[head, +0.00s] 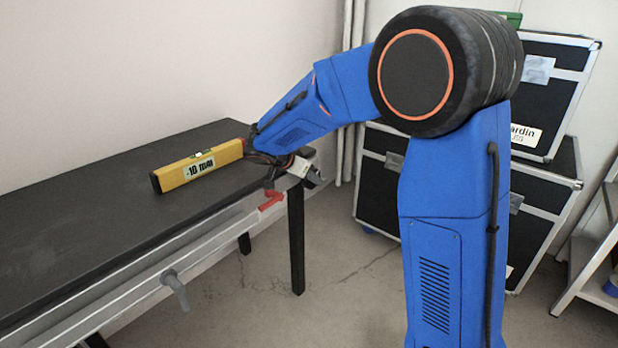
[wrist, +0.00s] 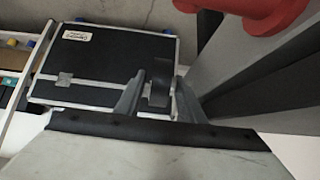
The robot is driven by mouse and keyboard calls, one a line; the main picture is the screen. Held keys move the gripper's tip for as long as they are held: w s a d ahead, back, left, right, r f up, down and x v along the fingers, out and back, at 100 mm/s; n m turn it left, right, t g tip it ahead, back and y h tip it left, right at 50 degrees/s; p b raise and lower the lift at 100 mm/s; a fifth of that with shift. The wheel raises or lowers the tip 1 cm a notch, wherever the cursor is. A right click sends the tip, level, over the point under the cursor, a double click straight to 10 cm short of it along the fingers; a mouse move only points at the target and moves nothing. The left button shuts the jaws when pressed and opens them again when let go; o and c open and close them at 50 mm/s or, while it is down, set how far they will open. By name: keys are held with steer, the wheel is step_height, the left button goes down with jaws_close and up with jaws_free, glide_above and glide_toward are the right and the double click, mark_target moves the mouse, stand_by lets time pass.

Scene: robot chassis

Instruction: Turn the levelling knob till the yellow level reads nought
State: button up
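The yellow level (head: 198,168) lies on the dark table top. Its white label looks to read "-10 mm". My gripper (head: 270,182) is at the table's right end, beside a red part (head: 271,200) below the table edge. The red part also shows at the top right of the wrist view (wrist: 262,14). In the wrist view my gripper (wrist: 158,88) has its two fingers apart. A dark grey lobed piece, seemingly a knob (wrist: 160,78), shows between them, with gaps at the tips. I cannot tell whether either finger touches it.
The dark table (head: 80,215) has a pale rail along its front with a grey handle (head: 175,290). Black flight cases (head: 385,185) stand behind my arm, and one shows in the wrist view (wrist: 95,60). The floor between table and cases is clear.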

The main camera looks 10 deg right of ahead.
steer(key=shift+r, duration=0.1)
steer(key=v, duration=1.7)
steer(key=shift+s+a, duration=0.1)
steer(key=shift+a, duration=0.05)
